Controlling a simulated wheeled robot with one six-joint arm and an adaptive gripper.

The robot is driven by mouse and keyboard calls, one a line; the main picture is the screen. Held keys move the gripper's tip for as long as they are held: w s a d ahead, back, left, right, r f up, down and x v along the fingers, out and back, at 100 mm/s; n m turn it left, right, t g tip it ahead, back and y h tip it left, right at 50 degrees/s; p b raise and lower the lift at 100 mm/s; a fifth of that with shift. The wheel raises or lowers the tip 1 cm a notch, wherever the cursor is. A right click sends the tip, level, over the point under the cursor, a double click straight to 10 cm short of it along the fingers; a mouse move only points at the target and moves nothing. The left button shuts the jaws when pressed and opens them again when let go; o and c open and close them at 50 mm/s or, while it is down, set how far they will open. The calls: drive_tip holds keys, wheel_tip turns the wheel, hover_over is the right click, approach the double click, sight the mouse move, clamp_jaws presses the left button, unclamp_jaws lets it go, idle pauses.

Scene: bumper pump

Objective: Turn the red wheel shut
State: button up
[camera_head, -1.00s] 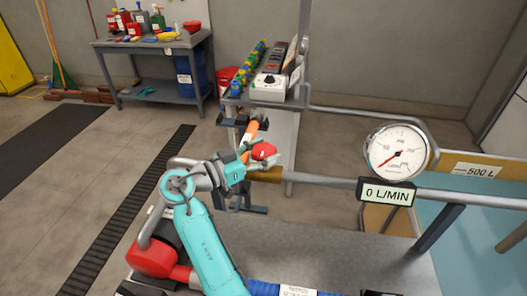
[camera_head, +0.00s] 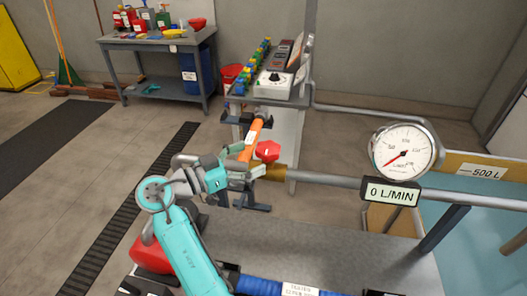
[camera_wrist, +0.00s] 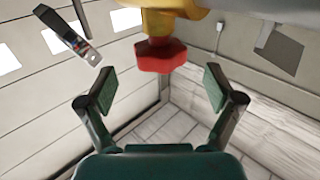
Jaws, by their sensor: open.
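In the wrist view the red wheel (camera_wrist: 161,57) hangs below a yellow body (camera_wrist: 170,20), near the top centre. My gripper (camera_head: 250,166) is just left of and below the wheel in the head view. In the wrist view my gripper (camera_wrist: 160,88) has its two fingers spread wide and empty. The wheel shows beyond the gap between them, apart from both fingertips.
A gauge (camera_head: 404,151) with its needle low and a "0 L/MIN" display (camera_head: 391,193) stand on the pipe (camera_head: 330,180) at the right. A bench with a control box (camera_head: 275,84) is behind the valve. A blue tank (camera_head: 480,225) marked 500 L is at the right.

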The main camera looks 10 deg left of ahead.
drive_tip(key=v, duration=0.6)
drive_tip(key=shift+s+a, duration=0.15)
drive_tip(key=shift+s, duration=0.05)
